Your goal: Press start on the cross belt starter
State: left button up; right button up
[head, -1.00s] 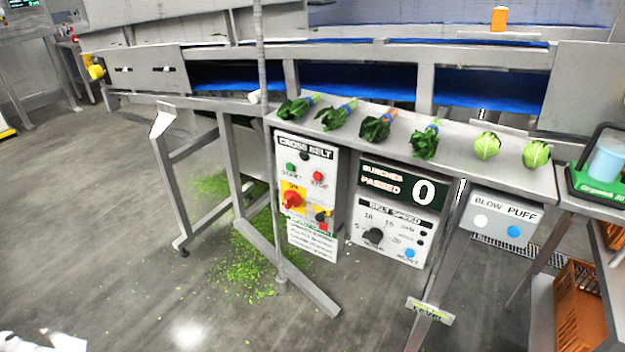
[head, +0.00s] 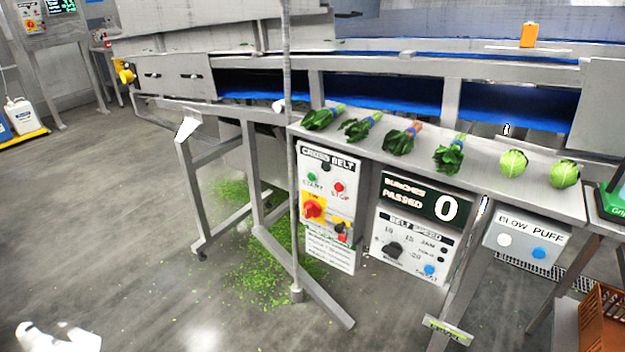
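The cross belt starter (head: 328,162) is a light panel under the bench edge, right of a thin upright post. Its green START button (head: 312,176) sits at the upper left, with a red STOP button (head: 338,187) to its right. Below them is a red rotary switch (head: 313,207) on a yellow plate, with a smaller red and yellow part at its lower right. A printed notice (head: 330,250) hangs beneath. Nothing touches the START button.
Leafy bunches and two round heads (head: 513,163) lie on the steel bench above. Right of the starter are a counter (head: 421,197) reading 0, a belt speed panel (head: 412,246) and a blow puff box (head: 520,240). Green scraps (head: 265,280) litter the floor.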

dwell(0.3)
pick_arm(q)
grip_shut()
dwell(1.2)
